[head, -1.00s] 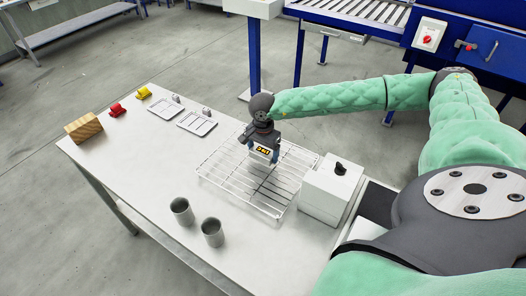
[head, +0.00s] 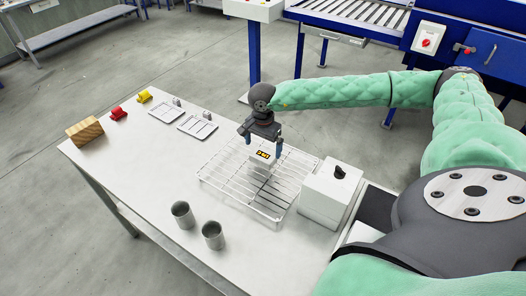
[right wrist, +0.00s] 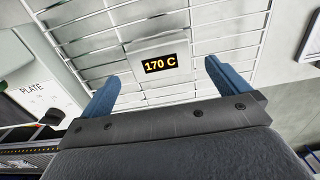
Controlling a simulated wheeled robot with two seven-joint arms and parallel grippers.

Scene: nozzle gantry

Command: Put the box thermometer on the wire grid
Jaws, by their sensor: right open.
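The box thermometer (head: 262,158) is a small white box with a dark display and yellow digits. It rests on the wire grid (head: 225,178), toward its far side. In the right wrist view its display (right wrist: 167,63) reads "170 C", with grid wires around it. My right gripper (head: 262,145) is open and empty just above the thermometer. In the right wrist view its two blue fingers (right wrist: 160,85) stand apart, with the thermometer beyond them and clear of both. My left gripper is not in view.
A white box with a black knob (head: 332,195) stands right of the grid. Two metal cups (head: 197,226) stand at the front. Two white plates (head: 182,118), a yellow piece (head: 144,96), a red piece (head: 118,114) and a wooden block (head: 85,131) lie to the left. The table's left middle is clear.

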